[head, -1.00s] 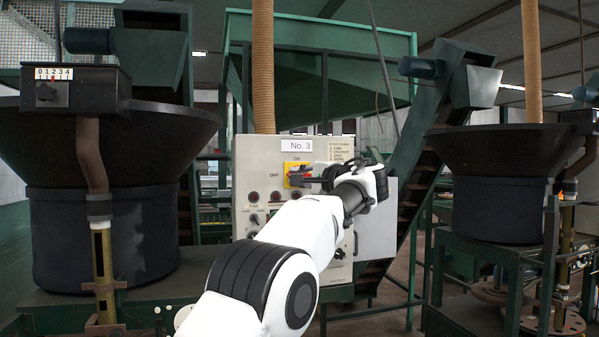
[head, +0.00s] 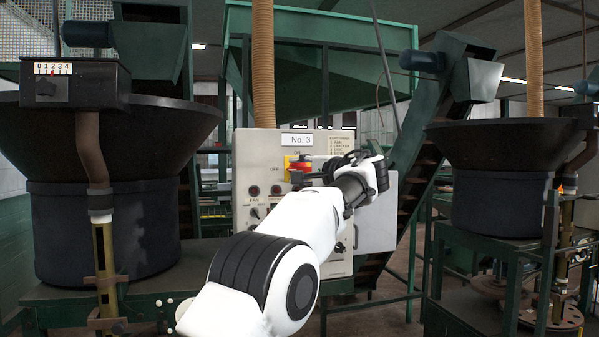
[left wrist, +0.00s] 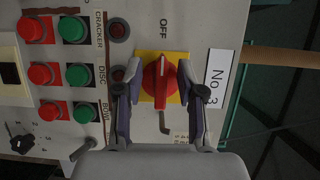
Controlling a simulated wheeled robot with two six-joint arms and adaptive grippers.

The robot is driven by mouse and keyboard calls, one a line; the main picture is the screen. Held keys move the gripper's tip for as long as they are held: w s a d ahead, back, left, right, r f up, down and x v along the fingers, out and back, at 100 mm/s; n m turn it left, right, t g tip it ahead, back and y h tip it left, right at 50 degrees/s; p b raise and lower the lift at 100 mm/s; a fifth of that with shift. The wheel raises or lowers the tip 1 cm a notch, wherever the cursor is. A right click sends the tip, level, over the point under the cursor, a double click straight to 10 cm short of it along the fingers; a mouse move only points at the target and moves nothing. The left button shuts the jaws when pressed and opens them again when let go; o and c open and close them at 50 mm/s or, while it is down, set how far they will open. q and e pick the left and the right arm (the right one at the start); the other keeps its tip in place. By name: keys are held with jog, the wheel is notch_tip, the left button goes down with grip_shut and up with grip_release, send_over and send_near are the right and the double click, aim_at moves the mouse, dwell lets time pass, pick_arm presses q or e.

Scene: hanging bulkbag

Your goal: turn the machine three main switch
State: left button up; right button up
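The machine three main switch is a round red knob with a raised grip bar on a yellow plate. It shows in the left wrist view (left wrist: 160,82) and in the head view (head: 299,163). In the wrist view the bar runs up and down the picture, with OFF above it. My left gripper (left wrist: 161,108) is open, with one finger on each side of the knob and gaps between. Contact cannot be told. My right gripper is not in view.
The grey control panel (head: 243,180) carries a No. 3 label (head: 297,140). Red buttons (left wrist: 40,73) and green buttons (left wrist: 77,76) sit left of the switch in the wrist view. Large black hoppers (head: 105,215) stand either side, and a hose (head: 263,60) hangs behind the panel.

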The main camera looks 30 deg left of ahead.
pick_arm(q)
jog(key=v, duration=1.2)
